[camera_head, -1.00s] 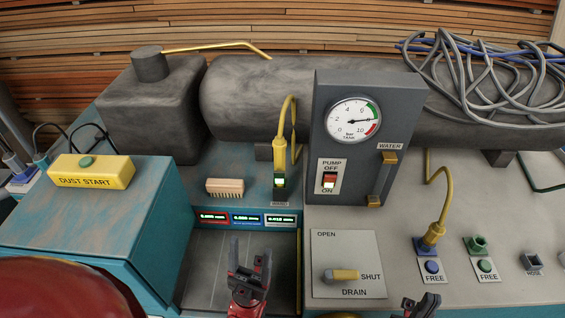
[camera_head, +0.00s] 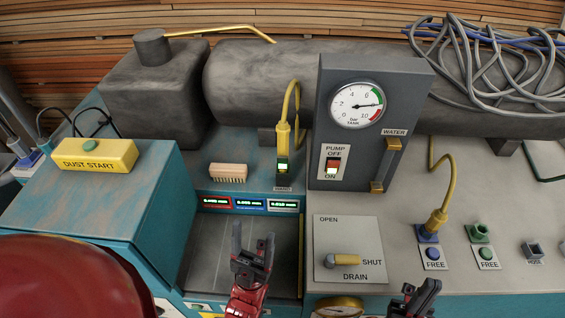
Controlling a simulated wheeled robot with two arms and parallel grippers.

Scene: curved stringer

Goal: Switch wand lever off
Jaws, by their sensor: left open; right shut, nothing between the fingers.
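A yellow plug with a yellow hose (camera_head: 284,130) stands upright in a dark socket with a lit green part (camera_head: 283,166). The small label (camera_head: 283,188) below it is too small to read surely, so I cannot tell if this is the wand lever. My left gripper (camera_head: 254,246) is open and empty, in front of and below that socket, over the dark recess. My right gripper (camera_head: 418,290) is shut and empty at the bottom edge, right of the drain plate (camera_head: 330,235). The yellow drain lever (camera_head: 344,261) points right, to SHUT.
A grey pump box (camera_head: 365,75) with gauge and red rocker switch (camera_head: 333,167) stands behind the drain plate. A brush (camera_head: 228,172) lies left of the socket. Three small displays (camera_head: 249,203) sit above the recess. A teal cabinet with a DUST START button (camera_head: 95,154) stands left.

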